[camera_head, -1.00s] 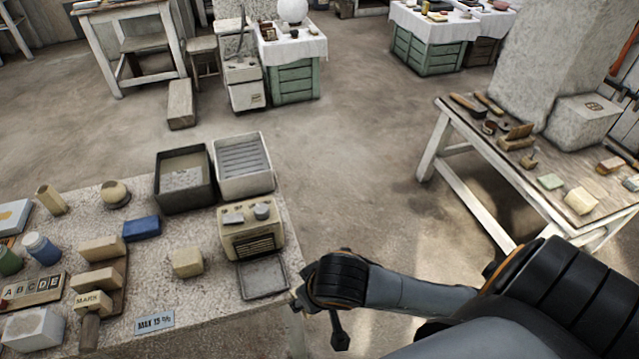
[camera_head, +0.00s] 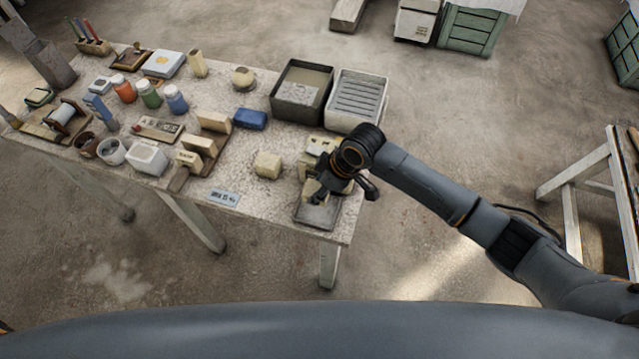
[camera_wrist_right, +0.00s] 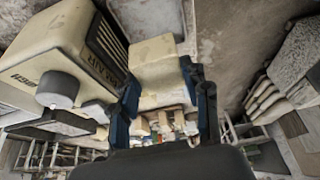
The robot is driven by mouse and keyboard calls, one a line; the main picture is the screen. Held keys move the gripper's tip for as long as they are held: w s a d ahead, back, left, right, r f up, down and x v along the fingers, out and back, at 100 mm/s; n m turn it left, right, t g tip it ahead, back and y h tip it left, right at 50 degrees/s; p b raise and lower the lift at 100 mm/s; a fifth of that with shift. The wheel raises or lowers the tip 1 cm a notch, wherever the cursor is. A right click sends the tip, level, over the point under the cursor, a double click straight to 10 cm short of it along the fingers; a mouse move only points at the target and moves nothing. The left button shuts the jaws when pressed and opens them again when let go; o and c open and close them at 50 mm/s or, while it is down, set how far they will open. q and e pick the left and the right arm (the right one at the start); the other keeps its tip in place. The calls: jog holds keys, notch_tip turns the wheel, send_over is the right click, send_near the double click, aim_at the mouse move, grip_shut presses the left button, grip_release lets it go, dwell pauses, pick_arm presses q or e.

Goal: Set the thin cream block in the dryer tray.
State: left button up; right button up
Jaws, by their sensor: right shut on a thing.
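The cream dryer (camera_head: 322,142) stands near the table's right end, partly hidden by my right arm. Its knob and lettered front show at the left of the right wrist view (camera_wrist_right: 60,50). The shallow grey dryer tray (camera_head: 330,222) lies in front of it. My right gripper (camera_head: 318,192) is over the tray. In the right wrist view it is shut on a cream block (camera_wrist_right: 157,70), between dark blue fingers. The head view hides most of this block, and I cannot tell whether it touches the tray. My left gripper is not in view.
A small cream block (camera_head: 268,163) stands left of the dryer. Cream blocks on a brown rack (camera_head: 207,150), a blue block (camera_head: 250,119) and paint jars are farther left. A dark bin (camera_head: 300,92) and a ribbed white tray (camera_head: 357,98) stand behind the dryer.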

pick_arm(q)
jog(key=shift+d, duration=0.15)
pick_arm(e)
jog(key=shift+d, duration=0.1)
jog(key=shift+r+p, duration=0.15)
jog(key=shift+p, duration=0.2)
notch_tip(320, 180, down, 4)
jog(key=b, duration=0.2)
jog(key=shift+b, duration=0.35)
jog(key=shift+f+b, duration=0.45)
jog(key=shift+f, duration=0.45)
pick_arm(q)
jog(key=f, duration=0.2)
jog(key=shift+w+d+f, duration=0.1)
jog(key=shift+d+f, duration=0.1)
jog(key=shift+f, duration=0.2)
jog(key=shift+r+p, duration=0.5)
jog(key=shift+p, duration=0.05)
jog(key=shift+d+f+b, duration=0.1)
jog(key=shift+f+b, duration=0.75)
pick_arm(e)
jog(key=shift+f, duration=1.2)
jog(key=o, duration=1.4)
